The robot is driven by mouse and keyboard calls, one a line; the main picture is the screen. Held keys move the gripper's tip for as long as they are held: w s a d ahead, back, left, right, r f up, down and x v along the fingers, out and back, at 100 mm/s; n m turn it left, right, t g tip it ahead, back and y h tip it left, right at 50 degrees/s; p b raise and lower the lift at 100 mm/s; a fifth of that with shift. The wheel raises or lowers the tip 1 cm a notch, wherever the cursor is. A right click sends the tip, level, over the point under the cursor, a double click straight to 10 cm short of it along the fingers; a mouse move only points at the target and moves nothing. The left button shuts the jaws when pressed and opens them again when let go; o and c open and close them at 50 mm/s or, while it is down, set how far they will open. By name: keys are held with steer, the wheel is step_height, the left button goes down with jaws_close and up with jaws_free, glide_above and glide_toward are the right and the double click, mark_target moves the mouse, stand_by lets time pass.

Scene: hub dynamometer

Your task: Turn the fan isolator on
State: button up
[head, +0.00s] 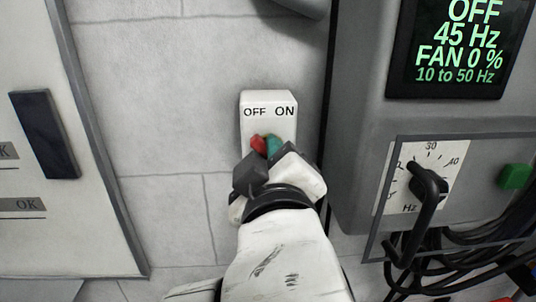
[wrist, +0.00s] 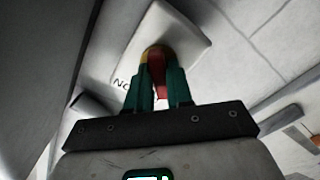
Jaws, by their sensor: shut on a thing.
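The fan isolator is a white wall box (head: 267,100) marked OFF on the left and ON on the right. Its red handle (head: 257,142) shows just under the lettering, partly hidden by my gripper (head: 266,147). In the wrist view the red handle (wrist: 157,62) sits between the teal fingers of my gripper (wrist: 158,76), which are shut on it. A yellow patch shows beside the handle there. The white box (wrist: 185,30) lies behind it, with part of its lettering visible. My gripper hides the lower box, and I cannot tell clearly which label the handle points to.
A grey cabinet stands close on the right, with a display (head: 460,45) reading OFF, 45 Hz, FAN 0 %. Below are an Hz dial (head: 420,180), a green button (head: 515,177) and black cables (head: 450,262). A pale panel with a dark handle (head: 44,133) is at left.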

jaws_close()
steer(key=m+b, duration=0.3)
steer(key=m, duration=0.3)
steer(key=m+b, duration=0.3)
steer(key=m, duration=0.3)
steer(key=m+b, duration=0.3)
steer(key=m, duration=0.2)
steer(key=shift+d+r+m, duration=0.1)
steer(key=shift+d+m, duration=0.3)
stand_by(0.5)
